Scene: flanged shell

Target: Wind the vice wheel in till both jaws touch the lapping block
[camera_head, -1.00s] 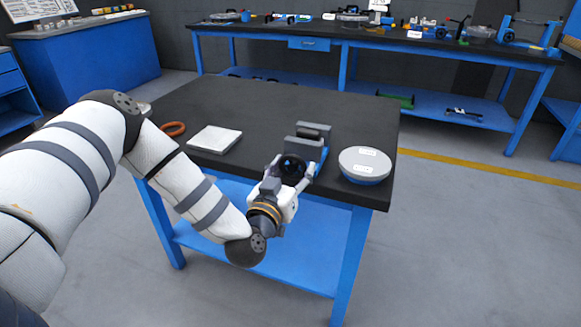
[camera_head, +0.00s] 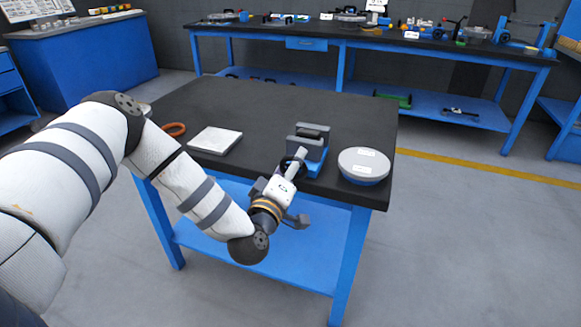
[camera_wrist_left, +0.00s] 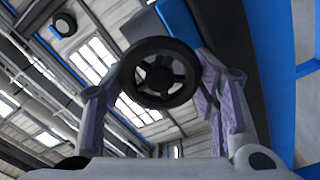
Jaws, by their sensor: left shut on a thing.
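The vice (camera_head: 317,156) stands near the table's front edge in the head view, with a blue base and grey jaws. A dark block, seemingly the lapping block (camera_head: 311,133), lies between the jaws; any gap beside it is too small to make out. The black spoked vice wheel (camera_wrist_left: 158,74) faces the left wrist camera. My left gripper (camera_head: 293,165) is shut on the wheel, with one finger on each side of its rim in the wrist view (camera_wrist_left: 160,82). In the head view the gripper partly hides the wheel. My right gripper is not in view.
A round grey-lidded container (camera_head: 363,163) stands just right of the vice. A pale square plate (camera_head: 215,140) and an orange ring (camera_head: 173,129) lie to the left on the dark tabletop (camera_head: 255,105). The back of this table is clear. A cluttered bench (camera_head: 370,39) stands behind.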

